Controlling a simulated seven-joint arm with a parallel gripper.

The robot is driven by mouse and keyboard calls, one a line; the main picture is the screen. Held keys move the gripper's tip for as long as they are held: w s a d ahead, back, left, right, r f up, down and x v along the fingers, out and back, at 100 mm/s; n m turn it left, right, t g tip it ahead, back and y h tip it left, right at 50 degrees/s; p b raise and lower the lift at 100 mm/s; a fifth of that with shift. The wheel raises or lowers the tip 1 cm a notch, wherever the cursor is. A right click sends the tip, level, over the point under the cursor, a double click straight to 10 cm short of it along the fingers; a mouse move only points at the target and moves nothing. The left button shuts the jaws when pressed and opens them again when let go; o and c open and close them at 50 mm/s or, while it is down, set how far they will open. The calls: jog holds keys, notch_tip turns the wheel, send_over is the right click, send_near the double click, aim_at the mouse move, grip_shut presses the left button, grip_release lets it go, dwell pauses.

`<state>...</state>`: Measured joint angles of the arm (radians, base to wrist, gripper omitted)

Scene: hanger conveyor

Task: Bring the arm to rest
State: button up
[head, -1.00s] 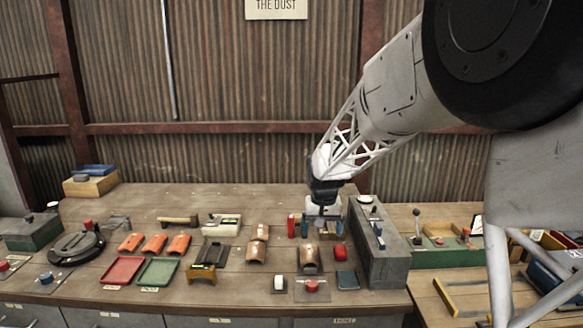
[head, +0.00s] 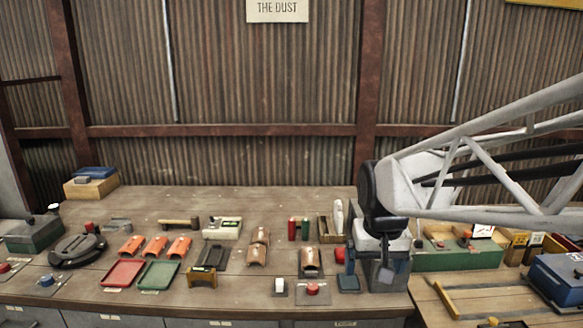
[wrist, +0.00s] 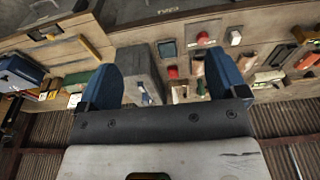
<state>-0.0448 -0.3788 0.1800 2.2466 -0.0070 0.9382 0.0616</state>
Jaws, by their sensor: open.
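My gripper (head: 368,268) is at the right end of the workbench (head: 230,302) in the head view, in front of the grey block that stands there and hiding most of it. In the wrist view my gripper (wrist: 160,78) shows two blue fingers spread wide apart. No object is held between them. The grey block (wrist: 143,75) shows beyond the gap between the fingers, with bench items to its right.
Red (head: 123,272) and green (head: 157,275) trays, orange curved pieces (head: 155,246) and a red button (head: 312,289) lie on the bench. A green box (head: 455,258) and a blue toolbox (head: 560,282) stand to the right. The bench's back left is mostly clear.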

jog(key=s+d+f, duration=0.2)
jog(key=s, duration=1.4)
jog(key=shift+s+d+t, duration=0.2)
jog(key=shift+s+t, duration=0.05)
jog(key=shift+t, duration=0.15)
jog(key=shift+f, duration=0.1)
dwell(0.6)
